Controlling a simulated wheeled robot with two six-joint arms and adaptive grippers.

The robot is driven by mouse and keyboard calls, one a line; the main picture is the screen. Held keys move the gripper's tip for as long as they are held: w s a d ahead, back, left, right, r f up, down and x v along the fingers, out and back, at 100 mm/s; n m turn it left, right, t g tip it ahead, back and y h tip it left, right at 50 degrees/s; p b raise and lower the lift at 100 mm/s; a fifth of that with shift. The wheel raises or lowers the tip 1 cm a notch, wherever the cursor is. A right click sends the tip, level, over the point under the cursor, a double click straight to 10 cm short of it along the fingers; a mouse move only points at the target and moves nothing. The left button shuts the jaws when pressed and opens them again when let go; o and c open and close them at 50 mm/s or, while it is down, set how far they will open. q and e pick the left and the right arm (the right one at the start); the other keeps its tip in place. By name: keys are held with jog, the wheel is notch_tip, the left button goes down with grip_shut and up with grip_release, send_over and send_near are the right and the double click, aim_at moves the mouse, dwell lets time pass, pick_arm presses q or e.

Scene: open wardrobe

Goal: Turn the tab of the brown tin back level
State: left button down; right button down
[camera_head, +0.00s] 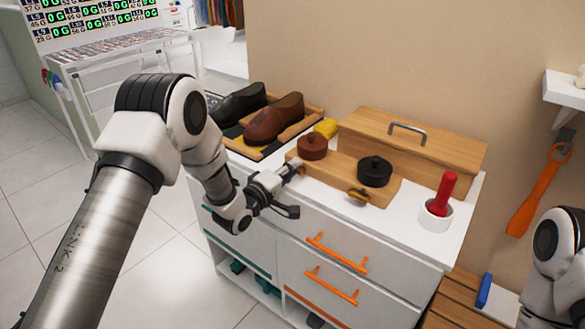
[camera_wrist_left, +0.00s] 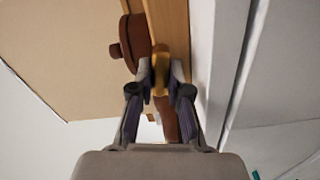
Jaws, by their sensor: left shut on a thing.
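The brown tin (camera_head: 312,146) sits upright on a wooden board (camera_head: 335,178), and its side shows in the wrist view (camera_wrist_left: 137,38). My left gripper (camera_head: 296,170) is at the board's front edge, just in front of the brown tin. In the wrist view its two fingers (camera_wrist_left: 160,75) are closed on a brass-coloured tab (camera_wrist_left: 159,62) at the board's edge. The fingers hide part of the tab, and I cannot tell its exact tilt. My right arm shows at the right edge; its gripper is out of view.
A wooden box (camera_head: 420,142) and a red-handled tool in a white cup (camera_head: 436,212) stand right.

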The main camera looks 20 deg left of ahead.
pick_arm(q)
jog(key=shift+n, duration=1.2)
jog(key=c, duration=1.1)
grip_release()
jog(key=shift+a, duration=0.1)
jog(key=shift+f, duration=0.1)
